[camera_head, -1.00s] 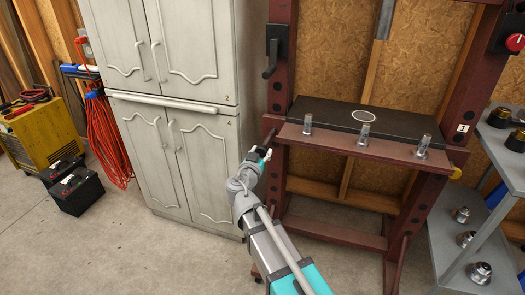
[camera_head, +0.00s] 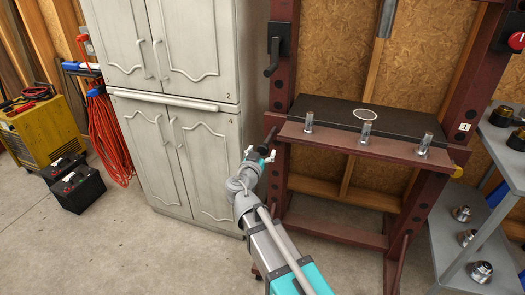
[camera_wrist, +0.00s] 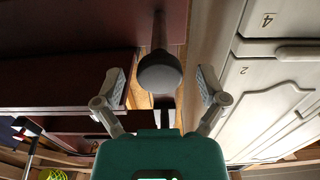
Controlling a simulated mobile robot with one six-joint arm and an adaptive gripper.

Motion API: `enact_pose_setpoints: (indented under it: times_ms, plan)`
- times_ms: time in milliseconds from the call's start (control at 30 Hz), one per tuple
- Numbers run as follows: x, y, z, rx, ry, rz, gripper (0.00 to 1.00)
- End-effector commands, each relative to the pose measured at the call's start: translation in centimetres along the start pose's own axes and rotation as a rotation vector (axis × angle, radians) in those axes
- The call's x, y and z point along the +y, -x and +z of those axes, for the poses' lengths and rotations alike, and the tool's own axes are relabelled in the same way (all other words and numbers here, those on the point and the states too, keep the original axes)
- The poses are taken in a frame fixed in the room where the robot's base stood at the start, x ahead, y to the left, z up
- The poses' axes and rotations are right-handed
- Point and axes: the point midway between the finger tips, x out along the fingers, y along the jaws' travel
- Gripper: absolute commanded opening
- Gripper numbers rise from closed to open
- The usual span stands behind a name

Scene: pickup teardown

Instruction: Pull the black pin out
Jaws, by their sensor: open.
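The black pin (camera_head: 271,135) sticks out of the left post of the dark red press frame, its dark end pointing towards my arm. In the wrist view its round dark knob (camera_wrist: 160,72) and thinner shaft lie between my two fingers. My gripper (camera_head: 261,154) is open just in front of the pin, at the left post. In the wrist view the fingers (camera_wrist: 160,88) stand on both sides of the knob, with a visible gap on each side. Where the shaft enters the post is hard to make out.
The press table (camera_head: 325,133) with several upright metal pegs is right of my gripper. A pale cabinet (camera_head: 190,150) stands close on the left. A grey shelf cart (camera_head: 455,215) with metal parts is at the right. The concrete floor is open at the front left.

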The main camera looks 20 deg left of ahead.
Motion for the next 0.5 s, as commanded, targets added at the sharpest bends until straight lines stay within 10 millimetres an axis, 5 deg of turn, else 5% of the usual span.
enact_pose_setpoints:
  times_ms: [500]
  plan:
    - [0.1, 7.5, 0.0, 0.000, 0.000, -0.002, 0.91]
